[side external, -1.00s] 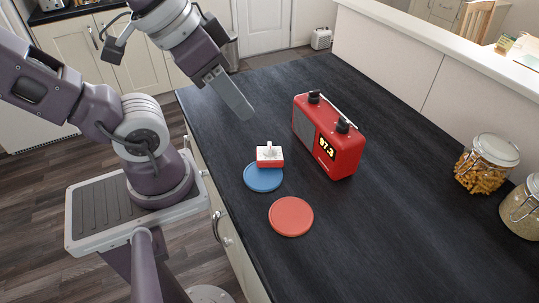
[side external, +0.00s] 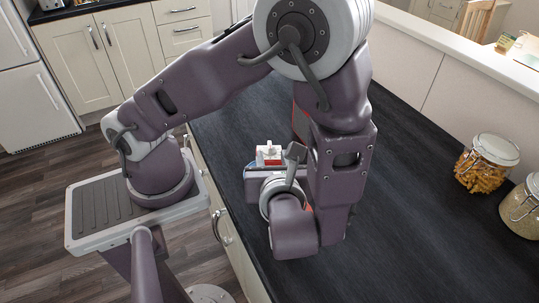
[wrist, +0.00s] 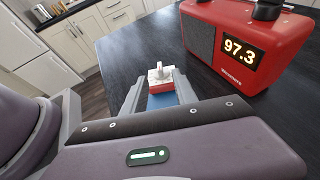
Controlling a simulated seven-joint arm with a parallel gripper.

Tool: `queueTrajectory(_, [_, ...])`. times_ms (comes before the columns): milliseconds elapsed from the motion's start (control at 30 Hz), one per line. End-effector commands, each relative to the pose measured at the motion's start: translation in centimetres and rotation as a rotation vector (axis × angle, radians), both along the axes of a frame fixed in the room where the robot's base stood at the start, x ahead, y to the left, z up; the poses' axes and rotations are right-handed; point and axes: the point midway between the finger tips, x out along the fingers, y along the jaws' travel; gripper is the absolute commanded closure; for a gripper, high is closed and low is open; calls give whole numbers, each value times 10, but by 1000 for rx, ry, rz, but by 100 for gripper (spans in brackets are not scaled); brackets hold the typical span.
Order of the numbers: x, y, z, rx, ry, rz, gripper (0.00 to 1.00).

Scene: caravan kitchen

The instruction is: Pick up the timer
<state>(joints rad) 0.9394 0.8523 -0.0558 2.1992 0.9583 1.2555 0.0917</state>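The timer is a small red and white block with a white knob on top. In the side external view the timer (side external: 270,154) shows just behind my low wrist. In the wrist view the timer (wrist: 160,77) stands upright at the far end of my gripper. My gripper (wrist: 160,88) is open, with one grey finger on each side of the line to the timer. I cannot tell whether the fingertips are beside the timer or just short of it. No contact shows. My arm hides the fingers in the side external view.
The red radio (wrist: 248,45) stands close on the right in the wrist view; my arm mostly hides it from the side. A blue coaster (wrist: 160,101) shows between my fingers. Glass jars (side external: 487,163) stand far right on the dark worktop (side external: 410,220).

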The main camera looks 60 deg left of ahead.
Motion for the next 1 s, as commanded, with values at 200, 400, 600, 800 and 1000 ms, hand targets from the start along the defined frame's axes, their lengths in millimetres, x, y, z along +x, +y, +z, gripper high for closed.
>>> queueTrajectory(200, [10, 23, -10, 18, 8, -16, 66])
queueTrajectory(400, [22, 55, -22, 16, 7, -13, 66])
queueTrajectory(600, [25, 62, -25, 11, 5, -14, 66])
queueTrajectory(800, [25, 61, -25, 11, 5, -14, 87])
queueTrajectory(1000, [25, 61, -25, 9, 6, -15, 100])
